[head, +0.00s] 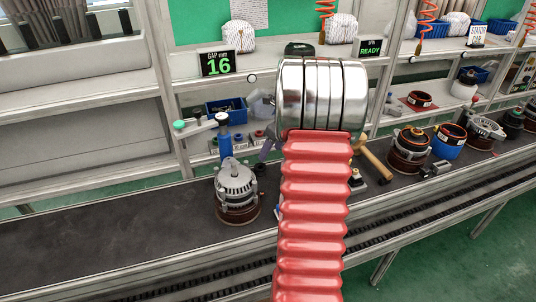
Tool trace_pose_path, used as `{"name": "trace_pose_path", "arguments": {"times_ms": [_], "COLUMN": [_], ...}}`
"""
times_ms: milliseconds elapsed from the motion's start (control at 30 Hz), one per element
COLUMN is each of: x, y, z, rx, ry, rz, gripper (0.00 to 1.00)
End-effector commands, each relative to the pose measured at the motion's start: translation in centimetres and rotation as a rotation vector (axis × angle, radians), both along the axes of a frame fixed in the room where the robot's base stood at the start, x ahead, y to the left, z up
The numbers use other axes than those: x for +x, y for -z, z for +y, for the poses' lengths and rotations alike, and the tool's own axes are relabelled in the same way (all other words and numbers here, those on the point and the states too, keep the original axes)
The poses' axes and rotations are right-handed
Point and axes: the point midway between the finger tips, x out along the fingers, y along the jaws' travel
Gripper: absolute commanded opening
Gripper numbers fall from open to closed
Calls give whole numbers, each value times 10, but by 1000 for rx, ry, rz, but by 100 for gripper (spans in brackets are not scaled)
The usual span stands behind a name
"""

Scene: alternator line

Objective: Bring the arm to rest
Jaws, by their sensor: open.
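My arm rises through the middle of the head view, with a red ribbed sleeve and a silver ringed wrist in front of the bench. My gripper (262,126) shows only in part, as grey finger pieces at the left of the wrist. The fingers are apart, and I see nothing held between them. The wrist hides the rest of the gripper. An alternator (237,182) on a brown round base stands on the dark bench below and left of the gripper, apart from it.
A blue post tool with a green-knobbed lever (224,140) stands behind the alternator. A hammer (375,160), a copper-wound part (410,145) and a blue-based part (449,140) lie to the right. A display (218,65) reads 16. The bench (90,240) is clear at left.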

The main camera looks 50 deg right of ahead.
Motion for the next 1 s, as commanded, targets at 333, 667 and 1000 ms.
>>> {"name": "trace_pose_path", "arguments": {"times_ms": [333, 667, 1000], "x": [0, 0, 4], "y": [0, 0, -11], "z": [0, 0, 10], "rx": [1, 1, -46], "ry": [0, -1, -77], "rz": [0, 0, -2], "gripper": [56, 56, 56]}}
